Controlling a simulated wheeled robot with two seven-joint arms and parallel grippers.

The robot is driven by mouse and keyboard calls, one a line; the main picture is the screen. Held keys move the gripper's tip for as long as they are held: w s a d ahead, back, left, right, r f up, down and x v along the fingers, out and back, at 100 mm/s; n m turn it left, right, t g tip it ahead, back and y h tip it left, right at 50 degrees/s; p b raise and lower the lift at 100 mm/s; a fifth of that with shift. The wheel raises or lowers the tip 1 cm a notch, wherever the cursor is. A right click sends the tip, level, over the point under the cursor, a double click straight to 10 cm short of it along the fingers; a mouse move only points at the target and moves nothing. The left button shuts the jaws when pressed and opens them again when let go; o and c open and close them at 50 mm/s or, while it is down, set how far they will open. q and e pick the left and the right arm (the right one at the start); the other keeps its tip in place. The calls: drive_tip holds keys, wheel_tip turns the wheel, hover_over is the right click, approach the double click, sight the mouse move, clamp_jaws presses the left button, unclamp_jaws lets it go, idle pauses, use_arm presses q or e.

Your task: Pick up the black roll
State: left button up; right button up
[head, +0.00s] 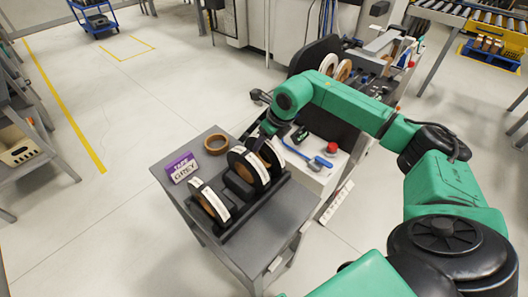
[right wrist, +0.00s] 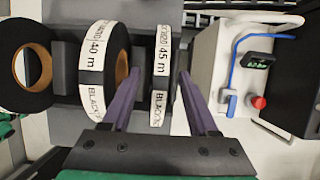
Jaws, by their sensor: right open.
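Several black rolls with white printed labels stand upright in a dark rack (head: 237,212) on a grey table. In the right wrist view, a narrow black roll (right wrist: 160,75) marked 45 m stands between the two purple fingers of my right gripper (right wrist: 158,80). A wider black roll (right wrist: 99,70) marked 40 m stands left of the left finger. Another black roll (right wrist: 30,68) with a brown core is at the far left. My right gripper (head: 262,139) is open over the far end of the rack; its fingertips are partly hidden in the head view. My left gripper is out of view.
A brown roll (head: 216,144) lies flat on the table behind the rack. A purple and white sign (head: 182,167) reading TAPE GREY stands at the table's left. A machine with a red knob (head: 332,148) and blue handle (head: 321,162) stands close right of the rack.

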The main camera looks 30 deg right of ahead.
drive_tip(key=shift+w+f, duration=0.2)
drive_tip(key=shift+f, duration=0.15)
clamp_jaws()
drive_tip(key=shift+r, duration=0.1)
idle(1.1)
